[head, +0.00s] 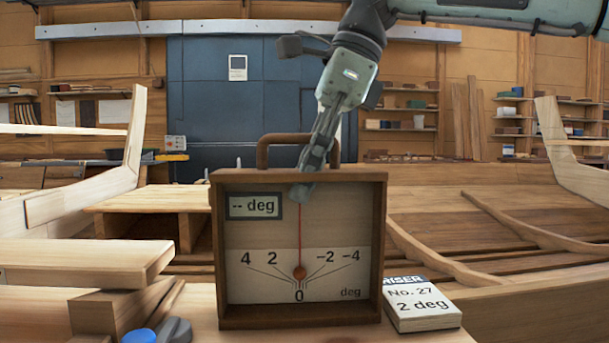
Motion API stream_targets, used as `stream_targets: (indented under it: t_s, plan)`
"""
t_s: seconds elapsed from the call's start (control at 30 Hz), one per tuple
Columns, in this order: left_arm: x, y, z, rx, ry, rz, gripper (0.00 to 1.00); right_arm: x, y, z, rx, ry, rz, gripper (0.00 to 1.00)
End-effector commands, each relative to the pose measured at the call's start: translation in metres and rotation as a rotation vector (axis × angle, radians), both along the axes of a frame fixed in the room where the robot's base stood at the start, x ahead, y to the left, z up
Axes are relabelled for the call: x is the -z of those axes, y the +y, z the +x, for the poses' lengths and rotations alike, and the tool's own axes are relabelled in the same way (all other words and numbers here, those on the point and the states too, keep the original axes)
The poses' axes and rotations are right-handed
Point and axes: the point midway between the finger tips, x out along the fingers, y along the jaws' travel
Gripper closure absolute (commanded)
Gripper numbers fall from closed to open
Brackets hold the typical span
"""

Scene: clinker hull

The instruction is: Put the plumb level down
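The plumb level (261,275), a brown wooden box frame with a pale face, stands upright on a light wooden bench surface. Its display reads "-- deg". The red line hangs straight down to a bob at the 0 mark. A brown handle (270,140) rises from its top. My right gripper (304,190) comes down from above. My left gripper is not in view.
A white box labelled "No. 27, 2 deg" (421,308) lies close to the level's right side. Wooden blocks (85,263) and a blue round cap (139,336) are at the left. Curved hull planks (450,260) spread behind at the right.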

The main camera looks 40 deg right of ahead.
Motion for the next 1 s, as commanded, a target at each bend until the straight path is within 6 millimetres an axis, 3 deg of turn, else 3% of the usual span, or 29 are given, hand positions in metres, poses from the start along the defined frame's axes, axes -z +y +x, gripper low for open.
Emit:
stream_targets:
  t_s: [0.23, 0.7, 1.0]
  plan:
    - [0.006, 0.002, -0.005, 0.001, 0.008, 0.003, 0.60, -0.011, -0.003, -0.001, 0.002, -0.002, 0.000, 0.71]
    - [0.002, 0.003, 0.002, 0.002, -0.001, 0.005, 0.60, -0.097, -0.033, -0.019, 0.003, -0.001, -0.001, 0.71]
    - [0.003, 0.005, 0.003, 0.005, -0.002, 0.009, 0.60, -0.114, -0.039, -0.024, -0.001, 0.001, -0.001, 0.71]
